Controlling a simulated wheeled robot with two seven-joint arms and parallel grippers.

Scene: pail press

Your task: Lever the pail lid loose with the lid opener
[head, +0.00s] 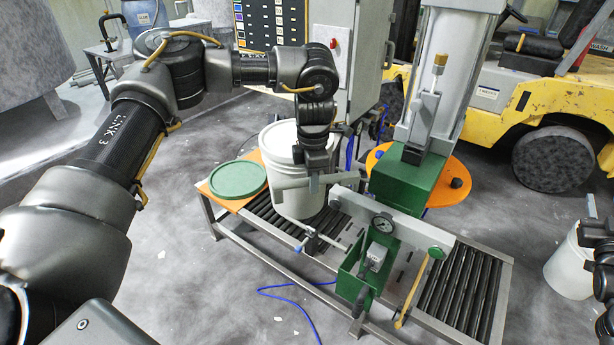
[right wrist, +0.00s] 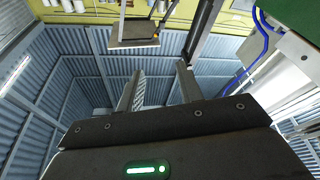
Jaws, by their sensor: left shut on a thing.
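The white pail (head: 292,196) stands upright on the roller conveyor, with a white lid (head: 280,143) on top. My left gripper (head: 318,172) is shut at the pail's right rim and points down. It holds a grey bar-like tool (head: 343,177), which looks like the lid opener and sticks out to the right. The gripper hides part of the rim, so I cannot tell whether the tool touches the lid. My right gripper (right wrist: 160,85) is open and empty in the right wrist view, its fingers apart. Only part of the right arm shows at the head view's right edge.
A green lid (head: 238,180) lies on an orange board left of the pail. The green press (head: 405,180) with a gauge stands right of it over the rollers (head: 460,290). A white bucket (head: 569,265) is on the floor at right. A blue hose crosses the floor.

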